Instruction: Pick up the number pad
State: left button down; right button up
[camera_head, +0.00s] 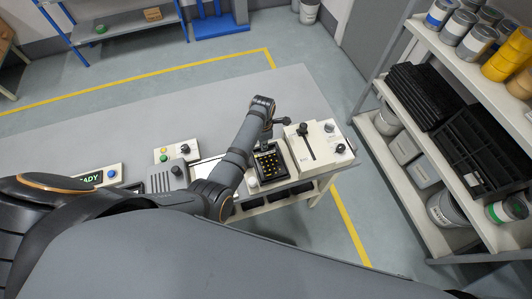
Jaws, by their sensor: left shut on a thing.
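The fingertips are small and partly hidden by my arm. I cannot tell whether the pad is clear of the surface below. My right gripper is not in view.
A white box with a black slot and lever (304,146) stands right of the pad. A panel with coloured buttons (169,154) and a green-lit display (92,177) are to the left. The grey table (110,137) is bare behind them. A shelf (364,122) stands at the right.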

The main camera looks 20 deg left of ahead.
pick_arm(q)
notch_tip(320, 180, up, 8)
jog(key=p, duration=0.7)
jog(key=shift+f+p, duration=0.1)
jog(key=shift+p, duration=0.25)
notch_tip(320, 180, up, 2)
jog(key=shift+r, duration=0.15)
